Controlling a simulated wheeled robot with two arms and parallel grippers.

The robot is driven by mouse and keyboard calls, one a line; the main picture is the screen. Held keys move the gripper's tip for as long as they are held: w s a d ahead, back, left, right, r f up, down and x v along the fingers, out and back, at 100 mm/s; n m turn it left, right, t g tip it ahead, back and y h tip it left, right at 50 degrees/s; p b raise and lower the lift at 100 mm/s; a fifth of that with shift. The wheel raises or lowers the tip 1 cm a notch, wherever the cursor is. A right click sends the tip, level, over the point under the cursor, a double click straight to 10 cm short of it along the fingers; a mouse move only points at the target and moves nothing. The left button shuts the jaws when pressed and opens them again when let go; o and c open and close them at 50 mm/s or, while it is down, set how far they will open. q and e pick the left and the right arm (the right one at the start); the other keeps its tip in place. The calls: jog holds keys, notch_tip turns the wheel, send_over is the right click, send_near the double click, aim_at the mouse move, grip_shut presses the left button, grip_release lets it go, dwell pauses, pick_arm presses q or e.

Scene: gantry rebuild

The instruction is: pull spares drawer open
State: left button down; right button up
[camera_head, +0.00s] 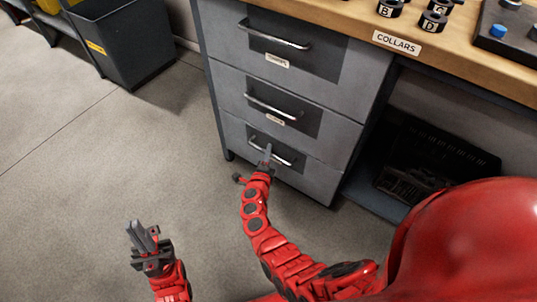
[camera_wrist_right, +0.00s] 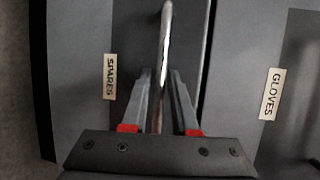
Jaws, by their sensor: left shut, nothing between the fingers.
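The spares drawer (camera_head: 314,176) is the bottom drawer of the grey cabinet and looks closed. Its SPARES label (camera_wrist_right: 109,77) shows in the right wrist view. Its metal bar handle (camera_wrist_right: 165,38) runs between the two fingers of my right gripper (camera_wrist_right: 161,75), with a small gap on each side. In the head view my right gripper (camera_head: 267,152) is at this handle (camera_head: 286,161) and hides part of it. My left gripper (camera_head: 141,231) is shut and empty, above the open floor at the lower left, away from the cabinet.
Two closed drawers sit above; the middle one (camera_head: 335,125) carries the GLOVES label (camera_wrist_right: 270,94). The wooden worktop (camera_head: 345,22) overhangs them. A dark bin (camera_head: 128,45) stands at the upper left. A shelf with a black crate (camera_head: 440,160) is right of the drawers. Floor before the cabinet is clear.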

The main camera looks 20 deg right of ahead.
jog(key=shift+w+d, duration=0.1)
grip_shut()
dwell(1.4)
